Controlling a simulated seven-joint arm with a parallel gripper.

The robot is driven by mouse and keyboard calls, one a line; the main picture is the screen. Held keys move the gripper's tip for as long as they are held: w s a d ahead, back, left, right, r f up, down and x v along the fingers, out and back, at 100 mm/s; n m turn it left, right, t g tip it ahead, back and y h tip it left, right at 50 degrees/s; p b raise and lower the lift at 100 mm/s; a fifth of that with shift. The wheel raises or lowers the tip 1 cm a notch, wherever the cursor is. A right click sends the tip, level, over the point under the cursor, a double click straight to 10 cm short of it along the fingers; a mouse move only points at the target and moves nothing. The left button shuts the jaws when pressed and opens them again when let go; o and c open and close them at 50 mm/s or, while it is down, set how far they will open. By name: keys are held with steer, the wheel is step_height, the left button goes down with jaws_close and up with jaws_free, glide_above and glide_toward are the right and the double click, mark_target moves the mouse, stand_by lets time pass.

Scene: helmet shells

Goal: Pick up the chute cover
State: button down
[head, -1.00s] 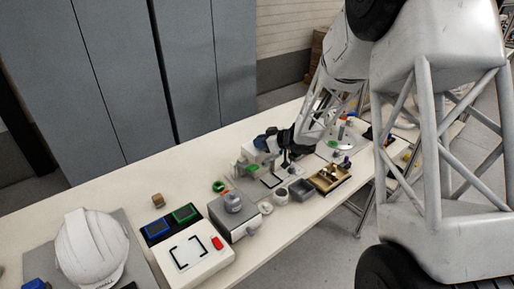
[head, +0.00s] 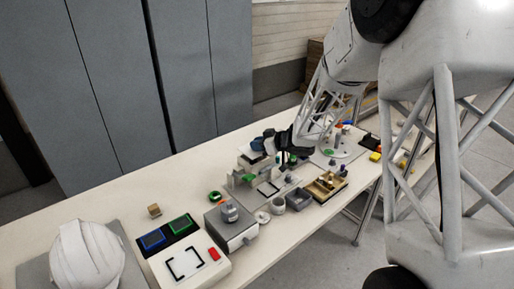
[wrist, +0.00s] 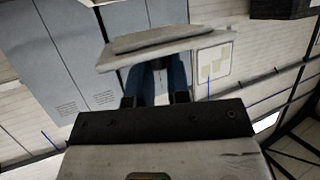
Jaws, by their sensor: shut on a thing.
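The chute cover (wrist: 160,45), a pale grey flat plate with a raised part on one face, shows in the wrist view across the tips of my gripper (wrist: 155,72). The dark blue fingers are shut on it. In the head view, my gripper (head: 272,141) is over the far middle of the table, among the fixtures. The held cover is small and partly hidden there by the gripper. The wrist view looks toward cabinets and the wall, with the cover clear of any surface in that view.
The table (head: 110,205) holds a white helmet shell (head: 87,258), a grey box (head: 230,226) with a knob, a white panel (head: 188,264), blue and green trays (head: 168,235), and a tan compartment tray (head: 326,186). The left back of the table is mostly clear.

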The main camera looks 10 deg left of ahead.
steer(key=s+d, duration=0.2)
steer(key=s, duration=0.5)
steer(key=s+d+r, duration=0.1)
steer(key=s+d, duration=0.1)
steer(key=s, duration=0.5)
steer(key=shift+d, duration=0.3)
steer(key=shift+s+r, duration=0.1)
steer(key=w+d+r+m+t+h, duration=0.4)
steer(key=w+d+m+h, duration=0.2)
steer(key=w+d, duration=0.4)
steer(key=w+d+r+m+t+h, duration=0.4)
steer(key=w+d+m+h, duration=0.2)
steer(key=w+d, duration=0.5)
steer(key=shift+w+d+m, duration=0.25)
steer(key=shift+m, duration=0.55)
steer(key=shift+r, duration=0.1)
steer(key=shift+a, duration=0.1)
stand_by(1.8)
